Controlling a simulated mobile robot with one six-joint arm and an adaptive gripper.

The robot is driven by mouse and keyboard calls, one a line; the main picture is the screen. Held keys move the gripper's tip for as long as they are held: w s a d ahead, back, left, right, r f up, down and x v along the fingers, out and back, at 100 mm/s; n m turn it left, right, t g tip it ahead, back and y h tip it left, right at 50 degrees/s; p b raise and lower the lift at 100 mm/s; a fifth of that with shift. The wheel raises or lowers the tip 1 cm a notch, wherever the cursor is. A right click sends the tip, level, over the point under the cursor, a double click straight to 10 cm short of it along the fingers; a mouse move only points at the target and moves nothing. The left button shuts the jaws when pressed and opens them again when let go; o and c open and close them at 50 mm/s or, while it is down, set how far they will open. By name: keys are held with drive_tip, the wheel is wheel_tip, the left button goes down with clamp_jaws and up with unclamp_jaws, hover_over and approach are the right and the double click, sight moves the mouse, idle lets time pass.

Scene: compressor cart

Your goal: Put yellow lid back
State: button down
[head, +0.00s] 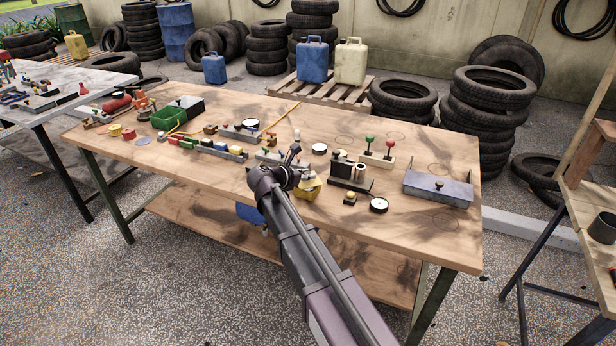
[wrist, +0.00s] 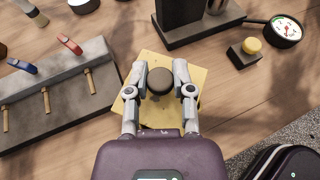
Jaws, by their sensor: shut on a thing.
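The yellow lid (wrist: 152,61) is a flat square plate with a dark round knob (wrist: 160,80) on top. In the wrist view my gripper (wrist: 160,88) has one finger on each side of the knob and is shut on it. In the head view my gripper (head: 298,180) is at the table's front middle, with the lid (head: 313,182) under it. A yellow box (head: 306,195) shows just below the lid. The lid and my gripper partly hide the box, and I cannot tell whether the lid is seated or slightly above it.
On the wooden table (head: 240,185), a grey rail with coloured levers (wrist: 60,88) is left of the lid. A black block (head: 350,183), a small yellow button (head: 350,197) and a gauge (head: 379,205) are to the right. A grey box (head: 437,188) stands farther right.

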drive_tip(key=shift+f+b, duration=0.3)
drive_tip(key=shift+b, duration=0.05)
drive_tip(key=shift+c, duration=2.4)
unclamp_jaws()
drive_tip(key=shift+r, duration=0.15)
drive_tip(key=shift+r+p, duration=0.2)
drive_tip(key=shift+p, duration=0.15)
drive_tip(key=shift+s+a+r, duration=0.1)
drive_tip(key=shift+s+r, duration=0.05)
drive_tip(key=shift+r, duration=0.05)
drive_tip(key=p+v, duration=0.4)
drive_tip(key=v, duration=0.7)
drive_tip(key=shift+s+a+p, duration=0.15)
drive_tip(key=shift+s+p, duration=0.05)
drive_tip(key=shift+p, duration=0.1)
